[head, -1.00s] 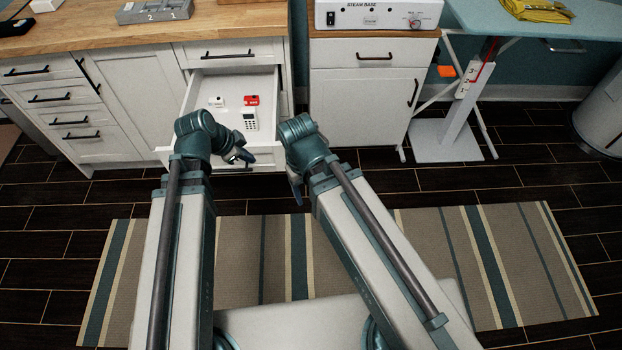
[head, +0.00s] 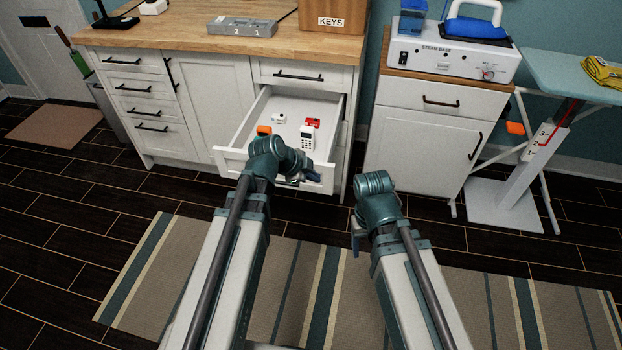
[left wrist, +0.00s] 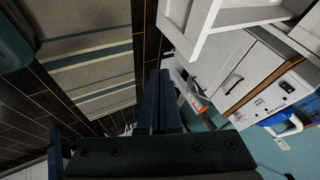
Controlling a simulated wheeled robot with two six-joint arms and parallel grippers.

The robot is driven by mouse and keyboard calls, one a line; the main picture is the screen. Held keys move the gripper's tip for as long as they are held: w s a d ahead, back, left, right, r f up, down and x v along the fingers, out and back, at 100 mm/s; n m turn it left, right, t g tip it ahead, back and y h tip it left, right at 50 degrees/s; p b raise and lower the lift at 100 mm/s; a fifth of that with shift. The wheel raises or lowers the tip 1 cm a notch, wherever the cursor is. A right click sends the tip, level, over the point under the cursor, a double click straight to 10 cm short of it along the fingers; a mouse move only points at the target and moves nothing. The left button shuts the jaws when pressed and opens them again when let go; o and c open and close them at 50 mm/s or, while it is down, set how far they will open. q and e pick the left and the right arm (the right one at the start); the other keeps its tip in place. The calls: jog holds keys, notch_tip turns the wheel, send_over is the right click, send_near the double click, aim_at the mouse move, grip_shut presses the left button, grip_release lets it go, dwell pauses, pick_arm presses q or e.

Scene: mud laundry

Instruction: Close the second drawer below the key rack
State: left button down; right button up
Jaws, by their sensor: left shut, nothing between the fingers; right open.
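The box marked KEYS (head: 331,18) stands on the wooden counter at top centre of the head view. Below it is a shut top drawer (head: 285,68), and under that the second drawer (head: 232,160) is pulled well out. Small items lie in it: a white keypad device (head: 307,138), a red item (head: 312,122), a white one (head: 279,118) and an orange one (head: 264,130). My left gripper (head: 311,174) is shut and empty at the drawer's front panel; contact is unclear. Its fingers (left wrist: 160,100) show in the left wrist view. My right gripper (head: 356,243) is open over the floor, right of the drawer.
A white cabinet (head: 425,125) with a steam base (head: 455,57) stands to the right, beside an ironing board (head: 570,80). A grey numbered block (head: 242,27) sits on the counter. A striped rug (head: 330,285) lies on the dark floor before the cabinets.

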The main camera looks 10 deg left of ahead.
aim_at(333, 176)
pick_arm(q)
jog(key=w+d+f+b, duration=0.1)
jog(key=w, duration=0.1)
jog(key=w+f+b, duration=0.1)
jog(key=w+f, duration=0.1)
jog(key=w+d+f+b, duration=0.1)
jog(key=w+f+b, duration=0.1)
jog(key=shift+d, duration=0.3)
jog(key=shift+w, duration=0.45)
pick_arm(e)
jog(key=shift+f, duration=2.55)
pick_arm(q)
jog(key=shift+w, duration=0.1)
